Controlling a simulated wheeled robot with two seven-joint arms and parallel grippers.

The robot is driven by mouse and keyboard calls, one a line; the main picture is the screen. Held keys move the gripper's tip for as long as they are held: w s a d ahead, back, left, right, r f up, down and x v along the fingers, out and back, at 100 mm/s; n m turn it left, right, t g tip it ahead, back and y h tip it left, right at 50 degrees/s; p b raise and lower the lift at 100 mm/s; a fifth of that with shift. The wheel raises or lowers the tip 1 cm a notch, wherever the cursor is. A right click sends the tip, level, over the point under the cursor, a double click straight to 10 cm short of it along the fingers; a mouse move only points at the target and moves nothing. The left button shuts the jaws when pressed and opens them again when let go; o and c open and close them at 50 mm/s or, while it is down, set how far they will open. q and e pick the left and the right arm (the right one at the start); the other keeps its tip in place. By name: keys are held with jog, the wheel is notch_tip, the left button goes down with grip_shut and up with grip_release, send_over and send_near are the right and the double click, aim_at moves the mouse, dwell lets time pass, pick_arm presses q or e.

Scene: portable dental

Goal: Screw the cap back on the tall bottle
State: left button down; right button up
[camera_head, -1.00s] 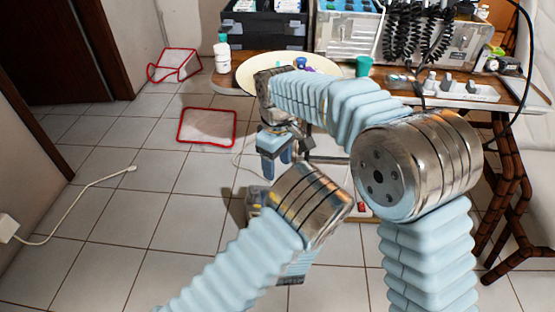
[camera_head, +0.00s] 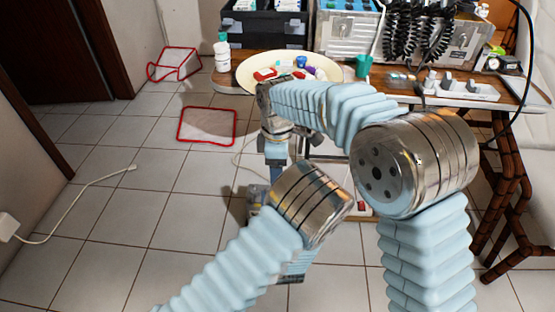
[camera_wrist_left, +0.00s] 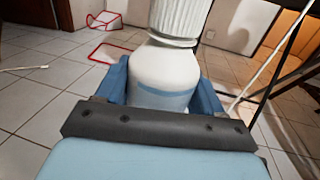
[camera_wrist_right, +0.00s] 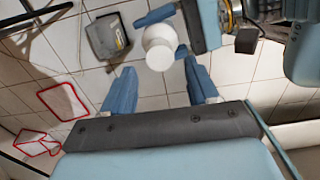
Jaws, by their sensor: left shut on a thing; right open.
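The tall white bottle (camera_wrist_left: 165,75) is upright between the blue fingers of my left gripper (camera_wrist_left: 160,90), which is shut on its body. The ribbed white cap (camera_wrist_left: 181,18) sits over the neck in the left wrist view; a dark line shows beneath its edge, and I cannot tell how tight it is. In the right wrist view the round white cap (camera_wrist_right: 160,48) shows from above, beyond the fingertips. My right gripper (camera_wrist_right: 160,88) is open and empty. In the head view my right gripper (camera_head: 276,172) points down; my left gripper and the held bottle are hidden behind my arms.
A wooden table (camera_head: 400,97) at the back bears a round cream tray (camera_head: 247,78) with small items and a green cup (camera_head: 363,65). Another white bottle (camera_head: 222,60) stands at its left end. A red-edged mat (camera_head: 207,126) and white cable (camera_head: 85,187) lie on the floor.

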jog(key=shift+f, duration=2.6)
jog(key=shift+c, duration=0.3)
jog(key=c, duration=1)
jog(key=m, duration=1.5)
jog(key=o, duration=1.2)
jog(key=shift+o, duration=0.2)
